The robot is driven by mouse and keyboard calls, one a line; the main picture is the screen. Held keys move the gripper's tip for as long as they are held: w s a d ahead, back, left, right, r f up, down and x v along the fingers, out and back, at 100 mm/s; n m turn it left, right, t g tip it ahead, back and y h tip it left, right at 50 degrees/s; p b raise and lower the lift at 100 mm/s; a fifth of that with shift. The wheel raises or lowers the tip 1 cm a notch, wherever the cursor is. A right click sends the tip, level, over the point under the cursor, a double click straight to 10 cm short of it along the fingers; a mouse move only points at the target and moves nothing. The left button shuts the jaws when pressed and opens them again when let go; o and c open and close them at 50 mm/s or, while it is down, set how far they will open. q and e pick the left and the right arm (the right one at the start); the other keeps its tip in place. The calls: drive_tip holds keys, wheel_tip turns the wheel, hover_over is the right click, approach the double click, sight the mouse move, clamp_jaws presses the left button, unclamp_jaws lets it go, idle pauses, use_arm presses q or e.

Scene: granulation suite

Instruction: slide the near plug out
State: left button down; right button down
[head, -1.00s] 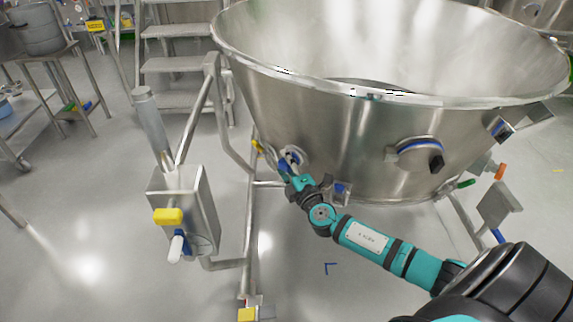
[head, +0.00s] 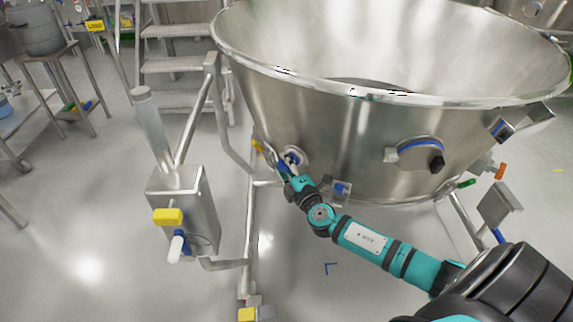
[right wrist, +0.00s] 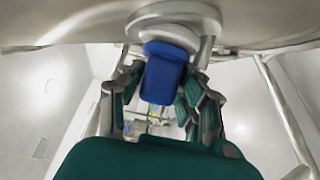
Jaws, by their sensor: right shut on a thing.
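The near plug (right wrist: 165,78) is a blue cylinder in a round steel port low on the wall of the big steel bowl (head: 330,140). In the right wrist view its far end meets a grey collar at the port. My right gripper (head: 288,168) is at this port, with its fingers on both sides of the blue plug (right wrist: 165,78), shut on it. In the head view the gripper hides most of the plug, and only a bit of blue and the pale port ring (head: 297,155) show. My left gripper is not in view.
A steel frame pipe (head: 249,230) runs down beside my gripper. A fitting with a black knob (head: 436,164) juts from the bowl's right side. The floor below is mostly clear.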

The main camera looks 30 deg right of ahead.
drive_tip(key=a, duration=0.1)
drive_tip(key=s+a, duration=0.1)
drive_tip(key=a, duration=0.1)
drive_tip(key=shift+r, duration=0.1)
drive_tip(key=c, duration=1.4)
unclamp_jaws()
drive_tip(key=o, duration=0.4)
drive_tip(key=shift+a+r, duration=0.1)
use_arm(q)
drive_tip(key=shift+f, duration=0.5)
use_arm(e)
drive_tip(key=shift+o, duration=0.2)
drive_tip(key=s+a, duration=0.1)
drive_tip(key=s, duration=1.1)
drive_tip(key=shift+a, duration=0.4)
